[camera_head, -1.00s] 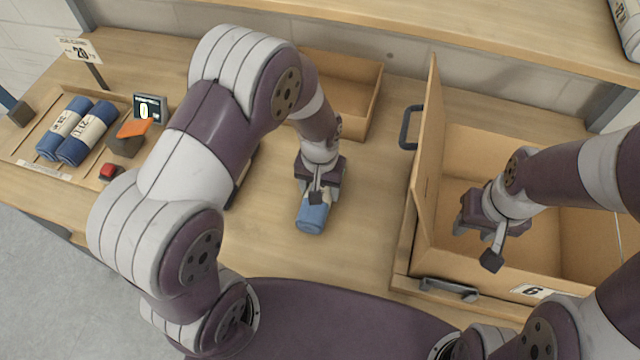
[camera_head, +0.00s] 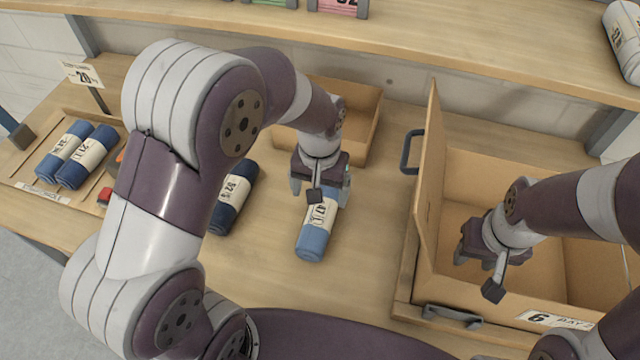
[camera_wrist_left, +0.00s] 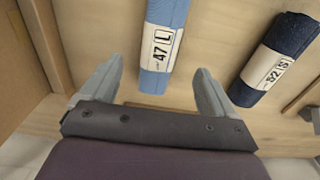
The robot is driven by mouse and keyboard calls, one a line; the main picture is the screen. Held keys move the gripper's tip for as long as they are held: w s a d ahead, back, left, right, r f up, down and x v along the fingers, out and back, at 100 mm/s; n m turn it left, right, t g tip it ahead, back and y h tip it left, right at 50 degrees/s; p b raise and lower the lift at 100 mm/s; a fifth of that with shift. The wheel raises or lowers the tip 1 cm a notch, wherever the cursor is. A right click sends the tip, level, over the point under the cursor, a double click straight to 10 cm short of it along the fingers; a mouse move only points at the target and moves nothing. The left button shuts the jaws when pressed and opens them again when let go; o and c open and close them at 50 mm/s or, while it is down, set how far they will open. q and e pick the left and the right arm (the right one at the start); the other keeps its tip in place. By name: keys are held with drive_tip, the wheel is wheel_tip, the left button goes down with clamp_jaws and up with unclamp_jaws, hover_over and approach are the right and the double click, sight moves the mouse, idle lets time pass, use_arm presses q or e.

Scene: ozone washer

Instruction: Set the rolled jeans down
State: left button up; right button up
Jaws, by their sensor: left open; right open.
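A light blue rolled pair of jeans (camera_head: 315,232) with a white band marked 47 lies on the wooden table. It also shows in the left wrist view (camera_wrist_left: 163,45), between and beyond the open fingers. My left gripper (camera_head: 320,186) is open above the far end of this roll, its fingers apart from the cloth. A dark blue roll (camera_head: 233,198) marked 52 lies to the left, partly hidden by my left arm; it shows in the left wrist view (camera_wrist_left: 277,62) too. My right gripper (camera_head: 483,262) is open and empty over the large open box at the right.
The large box (camera_head: 428,190) has a raised wall beside the free table strip. A smaller open box (camera_head: 362,112) stands behind my left gripper. Two blue rolls (camera_head: 75,154) lie in a tray at the far left. A shelf (camera_head: 450,45) crosses the back.

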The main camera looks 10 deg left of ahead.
use_arm(q)
drive_tip(key=s+a+r+t, duration=0.1)
drive_tip(key=s+a+r, duration=0.1)
drive_tip(key=s+a, duration=0.5)
drive_tip(key=shift+s+a+r, duration=0.15)
drive_tip(key=shift+s, duration=0.6)
drive_tip(key=shift+r, duration=0.1)
